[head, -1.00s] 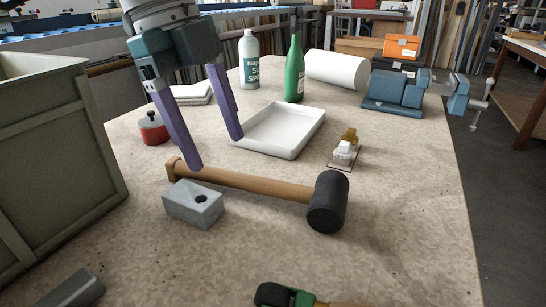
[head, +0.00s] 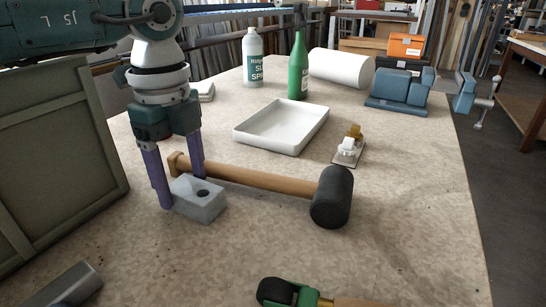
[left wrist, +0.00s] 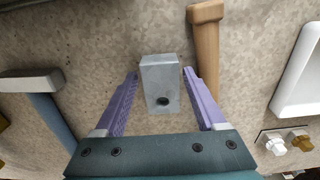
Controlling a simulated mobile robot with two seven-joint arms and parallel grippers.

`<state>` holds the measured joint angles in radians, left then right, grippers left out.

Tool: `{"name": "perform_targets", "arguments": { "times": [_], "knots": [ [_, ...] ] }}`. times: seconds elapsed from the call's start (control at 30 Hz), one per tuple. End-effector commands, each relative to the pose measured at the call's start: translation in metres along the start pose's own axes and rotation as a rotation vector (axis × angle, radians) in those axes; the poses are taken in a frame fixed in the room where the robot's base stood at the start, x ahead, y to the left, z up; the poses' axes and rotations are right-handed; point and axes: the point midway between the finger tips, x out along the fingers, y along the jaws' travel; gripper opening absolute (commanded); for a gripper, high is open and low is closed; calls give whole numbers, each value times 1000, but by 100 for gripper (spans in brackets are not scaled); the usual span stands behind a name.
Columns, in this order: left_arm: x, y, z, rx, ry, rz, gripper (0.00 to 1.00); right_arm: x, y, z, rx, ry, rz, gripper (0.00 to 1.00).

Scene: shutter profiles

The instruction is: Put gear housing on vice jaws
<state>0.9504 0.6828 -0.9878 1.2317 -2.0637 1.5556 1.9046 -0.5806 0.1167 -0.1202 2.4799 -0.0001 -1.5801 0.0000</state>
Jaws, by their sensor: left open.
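The gear housing (head: 205,207) is a small grey block with a dark round hole on top, lying on the near left part of the bench. My left gripper (head: 182,190) points down with its purple fingers open, one on either side of the housing. In the left wrist view the housing (left wrist: 160,78) lies between the fingertips, with a gap visible at each side. The blue vice (head: 398,90) stands at the far right bench edge, its jaws apart and nothing seen between them. My right gripper is not in view.
A mallet (head: 250,179) lies right behind the housing, its handle end close to my fingers. A white tray (head: 283,128), a small brass-and-white part (head: 349,148), a green bottle (head: 298,70), a spray bottle (head: 252,60) and a white roll (head: 341,67) lie beyond. A green crate (head: 60,150) stands left.

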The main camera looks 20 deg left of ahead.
Motion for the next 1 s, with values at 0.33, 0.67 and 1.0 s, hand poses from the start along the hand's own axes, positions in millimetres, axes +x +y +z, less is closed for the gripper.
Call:
{"name": "perform_targets", "arguments": {
  "times": [0.33, 0.67, 1.0],
  "knots": [
    [0, 0, 0, 0, 1, -1, 58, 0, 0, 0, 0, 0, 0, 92],
    [0, 0, 0, 0, 1, -1, 21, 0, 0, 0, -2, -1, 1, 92],
    [0, 0, 0, 0, 1, -1, 0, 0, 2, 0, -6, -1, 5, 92]
  ]
}}
